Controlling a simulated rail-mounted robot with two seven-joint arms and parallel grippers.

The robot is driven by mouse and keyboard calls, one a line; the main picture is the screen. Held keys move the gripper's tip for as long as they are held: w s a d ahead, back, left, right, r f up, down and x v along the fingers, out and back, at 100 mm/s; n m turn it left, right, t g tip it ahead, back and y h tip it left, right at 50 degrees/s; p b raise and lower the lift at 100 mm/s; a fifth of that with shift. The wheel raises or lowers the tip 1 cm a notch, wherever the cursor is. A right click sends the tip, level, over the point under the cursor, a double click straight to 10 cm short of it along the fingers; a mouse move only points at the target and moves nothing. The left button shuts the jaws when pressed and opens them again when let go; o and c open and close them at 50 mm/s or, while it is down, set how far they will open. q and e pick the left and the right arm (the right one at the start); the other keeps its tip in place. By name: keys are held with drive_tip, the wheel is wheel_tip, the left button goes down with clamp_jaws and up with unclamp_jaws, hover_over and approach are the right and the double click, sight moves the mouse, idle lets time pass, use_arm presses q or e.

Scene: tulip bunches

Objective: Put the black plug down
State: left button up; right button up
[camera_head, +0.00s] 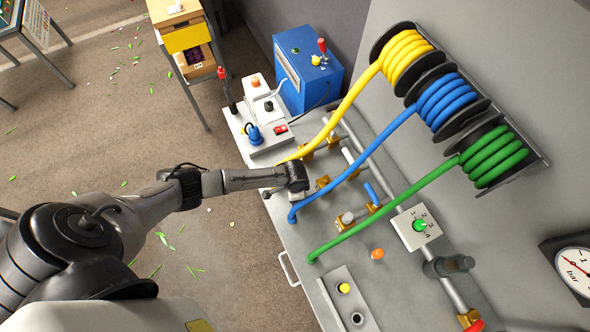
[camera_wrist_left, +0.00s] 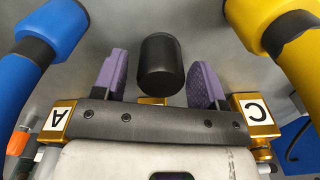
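The black plug (camera_wrist_left: 161,66) is a short dark cylinder in the left wrist view, between the purple fingertips of my left gripper (camera_wrist_left: 163,82). The fingers are open; a narrow gap shows on the plug's left, and the right finger is very close to it. A bit of brass (camera_wrist_left: 152,101) shows just below the plug; I cannot tell whether the plug rests on it. In the head view my left gripper (camera_head: 297,178) is over the bench's left part, between the yellow and blue hoses, and hides the plug. My right gripper is not in view.
Yellow (camera_head: 350,95), blue (camera_head: 372,152) and green (camera_head: 390,208) hoses run from wall reels to the grey bench (camera_head: 400,290). Brass blocks marked A (camera_wrist_left: 60,116) and C (camera_wrist_left: 254,112) flank my gripper. A blue box (camera_head: 307,72) stands at the back. The bench front is partly clear.

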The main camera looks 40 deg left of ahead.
use_arm(q)
drive_tip(key=shift+r, duration=0.3)
wheel_tip(320, 180, up, 12)
drive_tip(key=s+d+r+t+h, duration=0.2)
drive_tip(key=s+d, duration=0.8)
drive_tip(key=s+a+r+n+t+y, duration=0.1)
drive_tip(key=s+a+r+n, duration=0.4)
drive_tip(key=s, duration=0.5)
drive_tip(key=shift+s+a+r+t+y+p, duration=0.3)
drive_tip(key=shift+s+r+y+p, duration=0.1)
drive_tip(key=shift+r, duration=0.35)
